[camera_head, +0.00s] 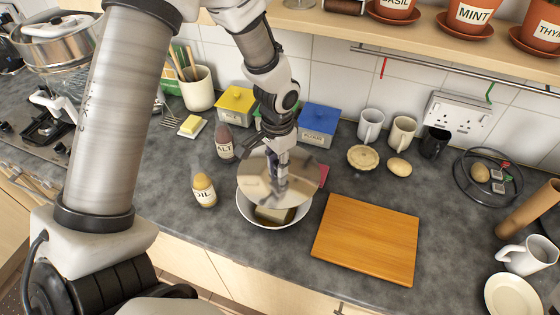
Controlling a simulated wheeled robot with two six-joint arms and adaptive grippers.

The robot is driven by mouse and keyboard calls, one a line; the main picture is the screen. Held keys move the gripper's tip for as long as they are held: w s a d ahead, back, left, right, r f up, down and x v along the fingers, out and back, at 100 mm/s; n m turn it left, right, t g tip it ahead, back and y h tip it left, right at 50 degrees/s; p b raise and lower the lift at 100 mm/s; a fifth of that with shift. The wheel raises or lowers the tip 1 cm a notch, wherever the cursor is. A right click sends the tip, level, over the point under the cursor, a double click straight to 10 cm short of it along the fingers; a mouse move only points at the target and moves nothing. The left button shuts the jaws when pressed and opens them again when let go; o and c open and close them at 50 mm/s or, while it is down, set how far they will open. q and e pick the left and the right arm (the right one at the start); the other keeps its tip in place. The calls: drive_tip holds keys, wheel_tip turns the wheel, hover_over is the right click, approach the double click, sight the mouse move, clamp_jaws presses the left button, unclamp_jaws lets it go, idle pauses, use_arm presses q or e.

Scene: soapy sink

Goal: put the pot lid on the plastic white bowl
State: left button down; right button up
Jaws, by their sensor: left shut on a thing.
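The pot lid (255,182) is a round, greyish disc with a shiny look, in the middle of the head view. My left gripper (282,172) reaches down from above and is shut on the lid near its centre. The white bowl (243,211) stands on the counter directly below the lid. The lid covers the back part of the bowl in this view, and the bowl's front rim and part of its inside show. A brownish block (274,215) lies in the bowl. I cannot tell whether the lid touches the rim. My right gripper is not in view.
An oil bottle (204,190) and a salt bottle (223,142) stand left of the bowl. A wooden board (367,238) lies to the right. Yellow (236,103) and blue (318,124) canisters, mugs (402,132) and a pie (362,158) stand behind.

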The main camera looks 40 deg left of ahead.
sight(272, 177)
use_arm(q)
drive_tip(key=s+b, duration=0.1)
drive_tip(key=s, duration=0.1)
drive_tip(key=s+f+b, duration=0.1)
drive_tip(key=shift+s+f+b, duration=0.15)
drive_tip(key=shift+s+b, duration=0.15)
drive_tip(key=shift+s, duration=0.1)
drive_tip(key=w+f+b, duration=0.1)
drive_tip(key=f, duration=0.1)
drive_tip(key=w+f+b, duration=0.1)
drive_tip(key=shift+w+f, duration=0.1)
drive_tip(key=shift+f, duration=0.3)
drive_tip(key=shift+s+r, duration=0.2)
drive_tip(key=shift+s, duration=0.35)
drive_tip(key=shift+w+f, duration=0.15)
drive_tip(key=shift+w, duration=0.2)
drive_tip(key=shift+s, duration=0.35)
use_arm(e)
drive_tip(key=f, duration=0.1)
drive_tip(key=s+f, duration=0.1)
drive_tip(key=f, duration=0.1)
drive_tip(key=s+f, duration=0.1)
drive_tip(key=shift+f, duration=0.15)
use_arm(q)
drive_tip(key=shift+w, duration=0.1)
drive_tip(key=shift+f, duration=0.4)
